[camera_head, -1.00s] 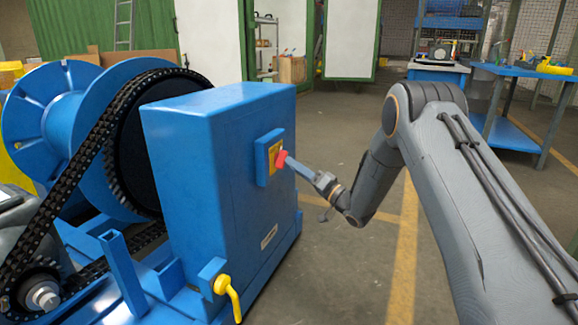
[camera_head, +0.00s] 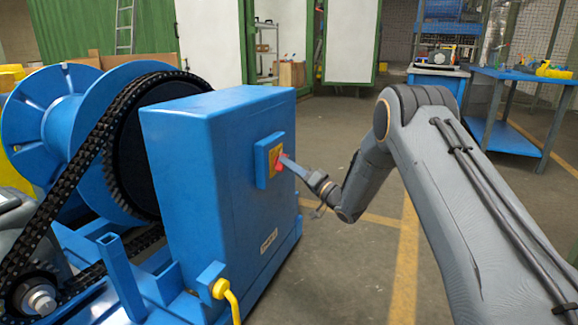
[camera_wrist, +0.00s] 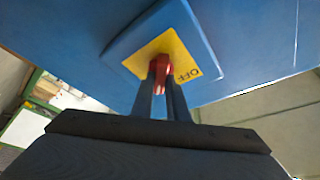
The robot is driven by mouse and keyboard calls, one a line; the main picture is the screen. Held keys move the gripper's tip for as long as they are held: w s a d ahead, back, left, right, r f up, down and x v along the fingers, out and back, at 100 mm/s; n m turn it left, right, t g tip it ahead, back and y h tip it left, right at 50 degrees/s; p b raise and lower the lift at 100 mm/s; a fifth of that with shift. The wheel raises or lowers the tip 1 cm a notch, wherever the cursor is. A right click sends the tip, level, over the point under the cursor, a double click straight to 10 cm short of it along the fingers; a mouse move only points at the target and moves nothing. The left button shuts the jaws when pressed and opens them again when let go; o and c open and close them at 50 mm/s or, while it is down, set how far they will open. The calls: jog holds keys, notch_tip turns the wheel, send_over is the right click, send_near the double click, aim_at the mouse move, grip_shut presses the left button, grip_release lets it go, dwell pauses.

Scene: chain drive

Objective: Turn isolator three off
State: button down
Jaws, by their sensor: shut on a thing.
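The isolator is a blue box (camera_head: 262,172) with a yellow plate (camera_head: 275,153) on the right face of the big blue cabinet (camera_head: 215,200). Its red handle (camera_head: 281,162) sits on the plate. In the wrist view the red handle (camera_wrist: 160,68) is between the fingertips, and "OFF" is printed on the yellow plate (camera_wrist: 185,62) to its right. My gripper (camera_head: 286,163) reaches in from the right and is shut on the handle, as the wrist view (camera_wrist: 160,85) also shows. The fingers hide part of the handle. I cannot read an isolator number.
A yellow crank-like handle (camera_head: 229,295) sticks out at the cabinet's lower front. A chain (camera_head: 85,165) and blue drum (camera_head: 60,125) stand to the left. A blue workbench (camera_head: 510,140) is at the back right. The floor right of the cabinet is open.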

jog(key=shift+w+f+n+g+y+b, duration=0.1)
jog(key=shift+n+g+y+b, duration=1)
jog(key=shift+n, duration=3.1)
jog(key=shift+s+r+n+g+y+b, duration=0.2)
jog(key=shift+n+g+b, duration=1)
jog(key=shift+n+g, duration=2.2)
jog(key=shift+w+f+n+g+y+b, duration=0.2)
jog(key=shift+n+g+y+b, duration=0.7)
jog(key=shift+n, duration=4.1)
jog(key=shift+g+h, duration=0.3)
jog(key=c, duration=1.7)
grip_release()
jog(key=shift+d, duration=0.1)
jog(key=p+v, duration=0.1)
jog(key=v, duration=0.6)
jog(key=shift+d+f, duration=0.1)
jog(key=shift+d, duration=0.2)
